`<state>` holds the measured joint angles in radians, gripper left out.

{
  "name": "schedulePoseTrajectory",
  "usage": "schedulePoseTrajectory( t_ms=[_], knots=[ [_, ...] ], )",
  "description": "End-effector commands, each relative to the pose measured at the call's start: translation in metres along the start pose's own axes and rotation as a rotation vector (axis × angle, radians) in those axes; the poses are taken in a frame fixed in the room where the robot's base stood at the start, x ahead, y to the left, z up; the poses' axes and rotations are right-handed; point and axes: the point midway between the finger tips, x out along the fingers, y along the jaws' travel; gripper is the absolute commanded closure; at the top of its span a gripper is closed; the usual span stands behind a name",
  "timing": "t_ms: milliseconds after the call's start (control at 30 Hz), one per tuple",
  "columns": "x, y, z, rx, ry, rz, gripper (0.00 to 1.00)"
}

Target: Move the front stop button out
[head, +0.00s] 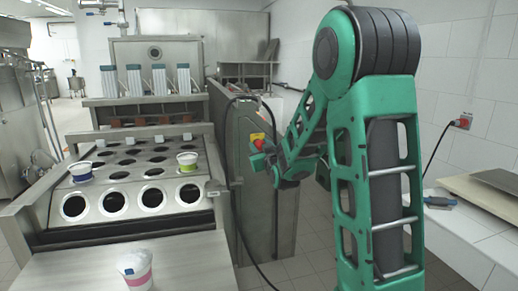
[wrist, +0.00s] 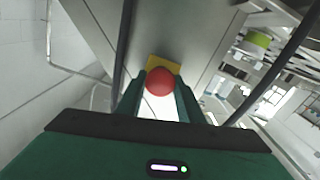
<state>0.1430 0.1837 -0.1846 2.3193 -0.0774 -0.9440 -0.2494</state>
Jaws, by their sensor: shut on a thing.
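The front stop button is a red round knob on a yellow plate, fixed to the side of the grey metal cabinet. In the wrist view the red button (wrist: 160,82) sits between the tips of my gripper (wrist: 159,92), with the yellow plate (wrist: 165,63) behind it. My gripper's two green fingers lie on either side of the button and are shut on it. In the head view my gripper (head: 268,158) is at the cabinet, and the yellow plate (head: 257,138) shows beside it. How far the button stands out from the plate cannot be told.
The metal cabinet (head: 262,200) stands beside the cup filler (head: 125,165), whose plate has rows of round holes. Several white cups stand about, one on the front table (head: 137,270). A dark cable runs down the cabinet to the floor. A white tiled ledge (head: 470,235) is at the right.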

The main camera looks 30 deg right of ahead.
Motion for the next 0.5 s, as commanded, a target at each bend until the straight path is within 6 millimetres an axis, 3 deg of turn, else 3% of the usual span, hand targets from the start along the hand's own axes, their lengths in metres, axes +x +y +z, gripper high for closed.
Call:
schedulePoseTrajectory(
  t_ms=[33, 67, 100, 500],
  knots=[
    [-0.0012, -0.0018, 0.0016, 0.0, -0.004, -0.003, 1.0],
    [-0.0012, -0.0019, 0.0015, 0.0, -0.004, -0.003, 0.59],
    [-0.0012, -0.0019, 0.0014, 0.0, -0.004, -0.003, 0.49],
    [-0.0054, 0.0011, 0.001, 0.0, -0.002, 0.0, 0.47]
  ],
)
